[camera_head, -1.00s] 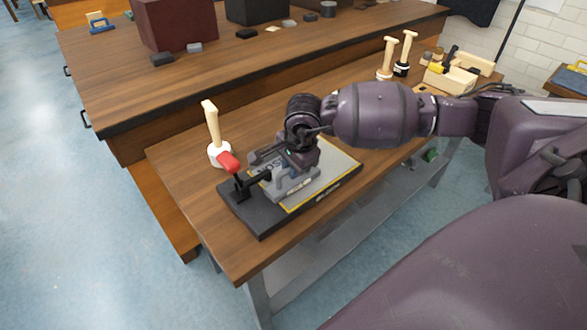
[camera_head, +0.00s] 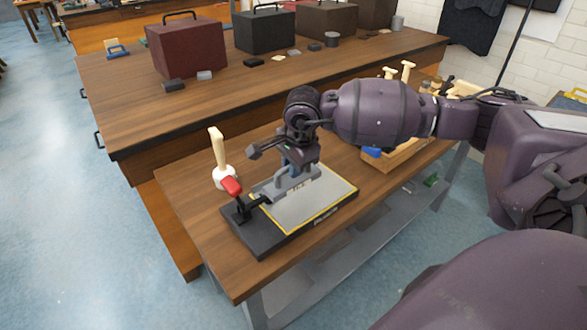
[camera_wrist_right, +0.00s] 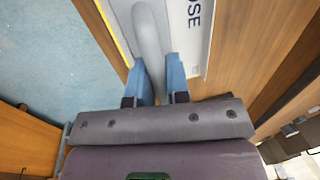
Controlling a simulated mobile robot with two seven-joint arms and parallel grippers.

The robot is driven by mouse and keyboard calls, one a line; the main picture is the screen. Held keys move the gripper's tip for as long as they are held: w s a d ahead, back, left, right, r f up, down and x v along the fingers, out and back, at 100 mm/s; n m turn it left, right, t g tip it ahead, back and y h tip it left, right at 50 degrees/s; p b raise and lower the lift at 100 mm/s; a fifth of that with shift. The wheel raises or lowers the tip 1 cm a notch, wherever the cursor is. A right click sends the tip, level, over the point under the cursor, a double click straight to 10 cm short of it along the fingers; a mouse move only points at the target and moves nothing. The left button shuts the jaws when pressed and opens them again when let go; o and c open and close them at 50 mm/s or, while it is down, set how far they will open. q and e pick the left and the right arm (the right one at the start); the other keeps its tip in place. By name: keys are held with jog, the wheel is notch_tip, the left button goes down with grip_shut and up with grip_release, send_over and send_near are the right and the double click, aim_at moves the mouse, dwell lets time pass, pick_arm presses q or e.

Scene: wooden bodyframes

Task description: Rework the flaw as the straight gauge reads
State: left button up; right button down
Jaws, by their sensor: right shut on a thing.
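My right gripper (camera_head: 294,165) is over the black fixture (camera_head: 262,243) on the wooden bench. In the right wrist view, its blue fingers (camera_wrist_right: 157,68) are shut on a grey bar-like handle (camera_wrist_right: 149,36). This seems to be the grey handled tool (camera_head: 283,186) in the head view. The tool is low over a grey panel (camera_head: 315,205) with a yellow edge; I cannot tell whether it touches. Dark lettering, partly hidden, shows beside the handle. A clamp with a red handle (camera_head: 232,187) stands at the fixture's left end. No flaw can be made out. My left gripper is out of view.
A white-based tool with a wooden handle (camera_head: 217,150) stands left of the fixture. A wooden box (camera_head: 403,153) with a blue item (camera_head: 372,152) sits to the right, partly behind my arm. The far bench holds a dark red case (camera_head: 187,48) and other dark cases.

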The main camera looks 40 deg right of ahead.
jog(key=shift+s+a+r, duration=0.2)
jog(key=shift+s, duration=0.1)
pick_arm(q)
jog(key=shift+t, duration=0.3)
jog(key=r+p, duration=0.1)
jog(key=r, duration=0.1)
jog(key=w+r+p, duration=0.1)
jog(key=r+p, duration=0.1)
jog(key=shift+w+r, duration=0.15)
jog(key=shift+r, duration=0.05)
pick_arm(e)
jog(key=s+a+r, duration=0.1)
jog(key=s+a, duration=0.3)
jog(key=s, duration=0.3)
jog(key=shift+a+r, duration=0.15)
jog(key=shift+r, duration=0.15)
